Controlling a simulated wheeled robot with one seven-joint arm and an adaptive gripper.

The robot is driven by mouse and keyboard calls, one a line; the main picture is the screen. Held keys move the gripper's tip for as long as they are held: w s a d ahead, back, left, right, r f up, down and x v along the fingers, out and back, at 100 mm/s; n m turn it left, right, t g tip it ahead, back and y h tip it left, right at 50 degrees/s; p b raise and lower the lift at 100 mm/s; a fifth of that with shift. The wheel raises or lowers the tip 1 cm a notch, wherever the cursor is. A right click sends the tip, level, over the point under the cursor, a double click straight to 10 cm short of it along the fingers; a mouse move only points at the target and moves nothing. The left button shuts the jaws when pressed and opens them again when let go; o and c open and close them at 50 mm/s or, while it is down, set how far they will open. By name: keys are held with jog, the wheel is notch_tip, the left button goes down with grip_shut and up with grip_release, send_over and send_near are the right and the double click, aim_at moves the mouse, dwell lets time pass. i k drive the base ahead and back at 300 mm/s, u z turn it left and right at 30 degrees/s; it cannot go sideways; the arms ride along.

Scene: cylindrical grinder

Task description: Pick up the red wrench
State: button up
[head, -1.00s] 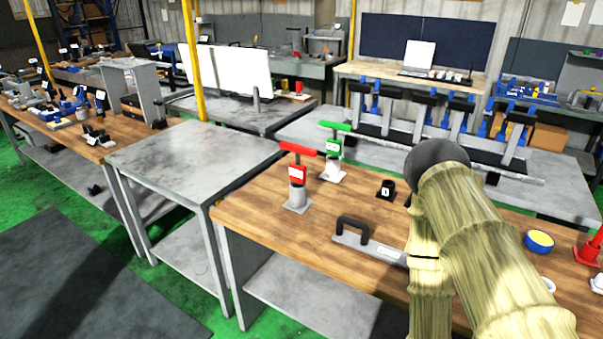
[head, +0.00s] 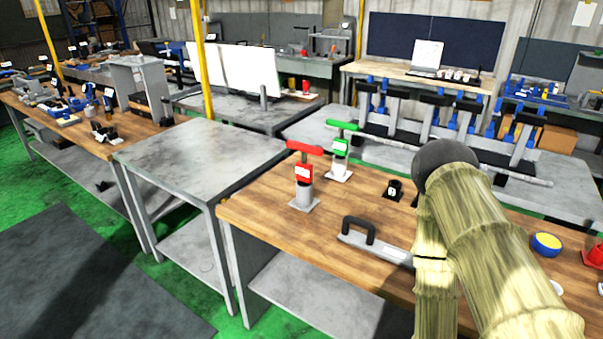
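A red T-handled tool (head: 304,171) stands upright in a small grey holder on the wooden workbench (head: 260,208). It has a white label and may be the red wrench. A similar green T-handled tool (head: 340,151) stands just behind it to the right. Another red item (head: 594,249) is cut off at the right edge, so I cannot tell what it is. My arm, in a pale ribbed cover, rises at the right over the workbench. My gripper is not visible.
A grey flat tool with a black handle (head: 376,246) lies near the bench's front edge. A small black item (head: 394,190) and a blue-yellow round item (head: 546,245) are also there. A bare grey table (head: 200,158) stands to the left.

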aim_at(304, 171)
jog(key=z, duration=0.55)
jog(key=k, duration=1)
jog(key=u, duration=0.95)
jog(key=i, duration=1.25)
jog(key=z, duration=0.3)
